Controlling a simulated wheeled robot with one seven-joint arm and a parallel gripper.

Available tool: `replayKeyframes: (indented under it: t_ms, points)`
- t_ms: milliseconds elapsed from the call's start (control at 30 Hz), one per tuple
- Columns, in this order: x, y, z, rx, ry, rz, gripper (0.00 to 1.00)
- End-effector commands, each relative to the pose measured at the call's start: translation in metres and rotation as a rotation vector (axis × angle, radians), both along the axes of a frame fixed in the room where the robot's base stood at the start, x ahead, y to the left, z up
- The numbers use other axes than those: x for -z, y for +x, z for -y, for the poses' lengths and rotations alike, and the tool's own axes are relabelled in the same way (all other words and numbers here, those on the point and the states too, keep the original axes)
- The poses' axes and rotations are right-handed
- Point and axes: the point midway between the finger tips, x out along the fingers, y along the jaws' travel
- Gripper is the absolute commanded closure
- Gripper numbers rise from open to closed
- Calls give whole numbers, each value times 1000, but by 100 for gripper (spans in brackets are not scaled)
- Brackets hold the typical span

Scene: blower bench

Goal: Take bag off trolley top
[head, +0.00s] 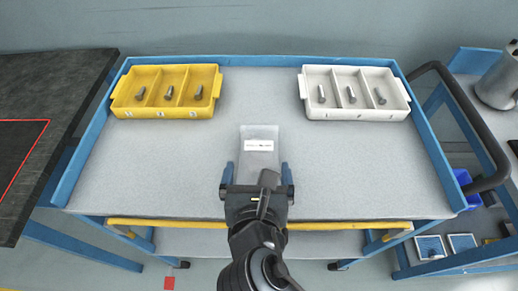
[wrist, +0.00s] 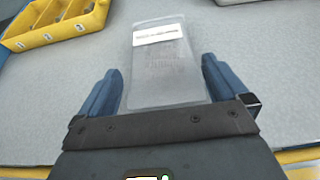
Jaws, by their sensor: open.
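A clear, greyish plastic bag (head: 259,135) with a white printed label lies flat on the grey trolley top (head: 350,165), near its front middle. My gripper (head: 256,172) is open, with its two blue fingers on either side of the bag's near part. In the wrist view the bag (wrist: 168,75) extends forward between the open fingers (wrist: 160,88), with a gap visible on each side. I cannot tell how high the fingertips are above the surface.
A yellow bin (head: 167,92) with bolts in its compartments stands at the back left. A white bin (head: 354,93) with bolts stands at the back right. Blue raised edges (head: 92,140) border the top. A dark bench (head: 35,130) is left; a black handle (head: 465,110) is right.

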Motion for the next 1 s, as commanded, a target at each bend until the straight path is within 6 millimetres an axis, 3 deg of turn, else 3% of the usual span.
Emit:
replayKeyframes:
  t_ms: [233, 567, 1000]
  points:
    - [13, 31, 4, 2, -1, 0, 0]
    - [15, 36, 4, 1, 1, 0, 1]
    - [15, 36, 4, 1, 1, 0, 43]
